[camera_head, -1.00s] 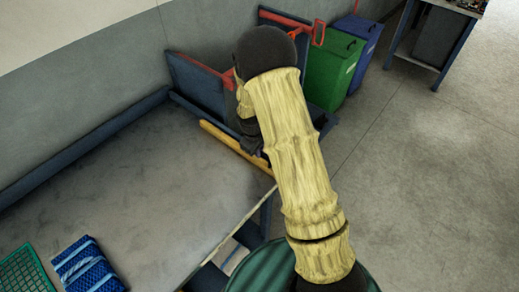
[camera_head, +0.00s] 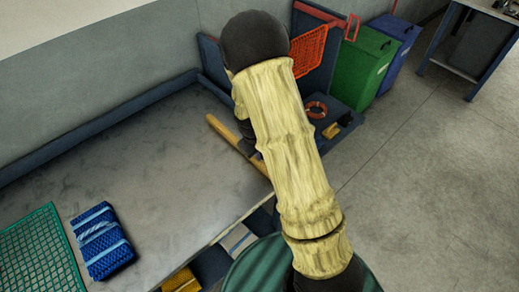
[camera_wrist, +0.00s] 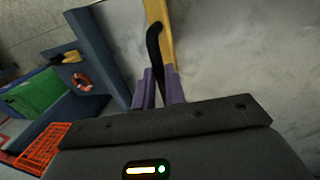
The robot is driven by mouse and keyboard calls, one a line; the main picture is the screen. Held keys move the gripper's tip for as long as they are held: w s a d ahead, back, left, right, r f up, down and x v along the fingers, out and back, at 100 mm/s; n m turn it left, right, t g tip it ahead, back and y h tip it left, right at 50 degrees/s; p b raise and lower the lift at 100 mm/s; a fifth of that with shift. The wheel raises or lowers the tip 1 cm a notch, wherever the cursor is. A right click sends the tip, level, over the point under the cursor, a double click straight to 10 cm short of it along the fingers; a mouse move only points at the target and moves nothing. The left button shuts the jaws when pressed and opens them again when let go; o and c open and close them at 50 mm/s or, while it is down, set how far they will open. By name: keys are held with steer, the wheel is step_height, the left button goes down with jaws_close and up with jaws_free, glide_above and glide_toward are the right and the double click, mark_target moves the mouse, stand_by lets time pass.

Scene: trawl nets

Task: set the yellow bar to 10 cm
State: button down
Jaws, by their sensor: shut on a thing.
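The yellow bar (camera_head: 222,130) lies across the grey table top near its blue end, partly hidden behind my arm in the head view. In the wrist view the yellow bar (camera_wrist: 160,25) runs up from between my fingers to the top edge. A curved black handle (camera_wrist: 153,45) stands in front of the bar. My gripper (camera_wrist: 160,88), with purple fingers, is shut on this black handle. In the head view my arm hides the fingers. I cannot read any scale or distance.
A blue net bundle (camera_head: 103,240) and a green net (camera_head: 40,252) lie at the table's left. Beyond the bar are a blue stand with an orange net (camera_head: 308,52) and an orange ring (camera_head: 317,109). Green (camera_head: 358,60) and blue bins stand behind.

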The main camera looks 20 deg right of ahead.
steer(key=c, duration=1.5)
jaws_free()
steer(key=shift+o, duration=0.2)
steer(key=shift+r, duration=0.1)
steer(key=s+a+r+b, duration=0.1)
steer(key=a+r, duration=0.2)
steer(key=r, duration=1.4)
steer(key=shift+s, duration=0.15)
steer(key=shift+f, duration=0.1)
